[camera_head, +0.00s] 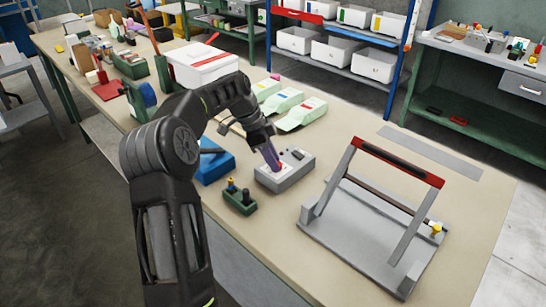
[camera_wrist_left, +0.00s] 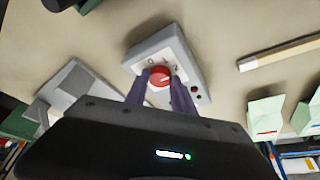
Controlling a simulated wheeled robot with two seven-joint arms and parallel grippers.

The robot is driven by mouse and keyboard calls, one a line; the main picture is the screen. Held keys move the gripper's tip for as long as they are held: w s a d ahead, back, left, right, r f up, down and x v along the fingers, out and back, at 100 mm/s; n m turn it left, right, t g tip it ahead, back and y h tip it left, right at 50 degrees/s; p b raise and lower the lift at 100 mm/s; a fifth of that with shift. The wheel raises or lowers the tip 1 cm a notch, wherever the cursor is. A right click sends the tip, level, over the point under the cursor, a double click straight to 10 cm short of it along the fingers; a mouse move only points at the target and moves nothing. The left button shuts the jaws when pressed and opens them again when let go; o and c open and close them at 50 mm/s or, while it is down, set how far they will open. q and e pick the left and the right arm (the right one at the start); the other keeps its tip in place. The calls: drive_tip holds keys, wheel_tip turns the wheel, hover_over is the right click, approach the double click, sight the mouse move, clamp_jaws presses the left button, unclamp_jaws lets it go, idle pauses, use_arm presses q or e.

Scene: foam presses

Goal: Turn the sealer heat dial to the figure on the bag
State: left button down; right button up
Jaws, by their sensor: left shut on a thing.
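The sealer heat dial (camera_wrist_left: 159,76) is a red round knob on a grey control box (camera_wrist_left: 157,47), which also shows in the head view (camera_head: 294,180). My left gripper (camera_head: 277,168) reaches down onto the box, and its purple fingers (camera_wrist_left: 162,82) are shut on the dial, one on each side. My right gripper is not in view.
A grey frame press with a red-topped handle (camera_head: 398,162) stands to the right of the box. A small green holder (camera_head: 240,204) and a blue object (camera_head: 214,162) sit to its left. A white box (camera_head: 203,66) with a red stripe stands farther back.

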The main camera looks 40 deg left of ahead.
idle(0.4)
use_arm(q)
drive_tip(key=c, duration=1.1)
unclamp_jaws()
drive_tip(key=shift+o, duration=0.2)
drive_tip(key=v, duration=0.7)
drive_tip(key=shift+a+r+p, duration=0.2)
drive_tip(key=shift+r+p, duration=0.1)
drive_tip(key=shift+r, duration=0.05)
